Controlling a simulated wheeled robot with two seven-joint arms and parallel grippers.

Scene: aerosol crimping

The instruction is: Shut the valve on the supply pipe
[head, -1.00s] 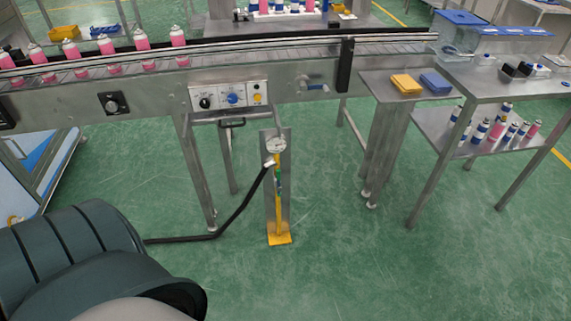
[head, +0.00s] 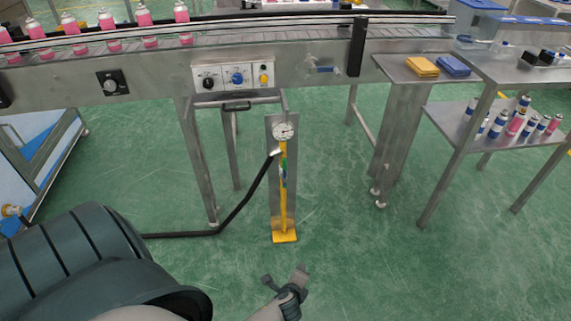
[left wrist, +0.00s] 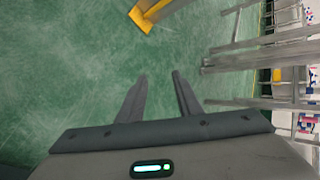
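The yellow supply pipe (head: 283,207) stands upright on a grey back plate, with a round gauge (head: 285,131) at its top and a yellow foot. A small blue-green part, possibly the valve (head: 284,169), sits partway up the pipe; its handle position is too small to tell. A black hose (head: 245,197) joins near the gauge. My left gripper (head: 285,275) is low in front of the pipe's foot, apart from it. In the left wrist view its two fingers (left wrist: 160,75) are apart with nothing between them. The yellow foot (left wrist: 150,14) shows ahead. My right gripper is out of view.
Green floor around the pipe is clear.

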